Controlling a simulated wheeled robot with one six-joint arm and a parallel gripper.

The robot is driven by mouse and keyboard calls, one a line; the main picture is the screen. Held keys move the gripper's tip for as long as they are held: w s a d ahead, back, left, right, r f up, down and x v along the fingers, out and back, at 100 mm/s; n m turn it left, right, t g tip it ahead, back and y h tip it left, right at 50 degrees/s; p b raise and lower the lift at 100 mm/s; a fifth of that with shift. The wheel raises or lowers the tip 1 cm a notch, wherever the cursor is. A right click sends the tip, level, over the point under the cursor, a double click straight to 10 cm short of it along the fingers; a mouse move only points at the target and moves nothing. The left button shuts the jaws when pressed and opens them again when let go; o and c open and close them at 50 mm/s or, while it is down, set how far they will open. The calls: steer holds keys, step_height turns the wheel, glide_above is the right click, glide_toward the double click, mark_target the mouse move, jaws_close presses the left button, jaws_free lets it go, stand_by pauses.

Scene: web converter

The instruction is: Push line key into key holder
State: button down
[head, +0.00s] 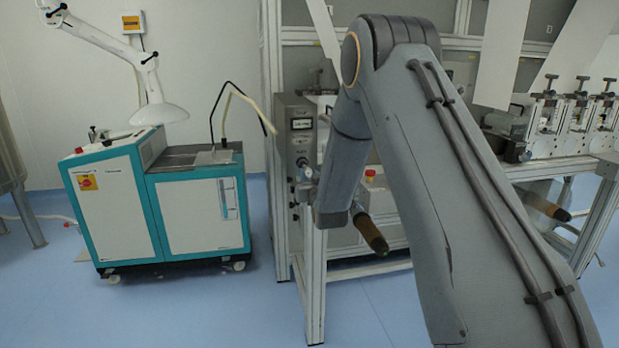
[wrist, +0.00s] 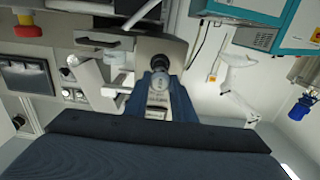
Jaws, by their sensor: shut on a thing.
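The line key (wrist: 158,88) shows in the wrist view as a small grey piece between my fingers. My gripper (wrist: 160,97) is shut on it, with one blue finger on each side. Just beyond the key, a dark round fitting (wrist: 160,63) sits on the grey panel; it may be the key holder. Key and fitting overlap in this view, so I cannot tell whether they touch. In the head view the control panel (head: 297,135) stands left of my arm, which hides most of my gripper and the key.
The panel has a screen (wrist: 25,78) and a red stop button (wrist: 30,28) in the wrist view. A teal and white machine (head: 160,200) stands left in the head view. A brown roller (head: 370,233) sticks out below my arm. Blue floor is free between machine and frame.

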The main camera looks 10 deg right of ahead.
steer(key=shift+w+b, duration=0.9)
steer(key=shift+w, duration=0.65)
stand_by(0.4)
steer(key=c, duration=1.4)
jaws_free()
steer(key=shift+s+b, duration=0.55)
steer(key=shift+s, duration=3.4)
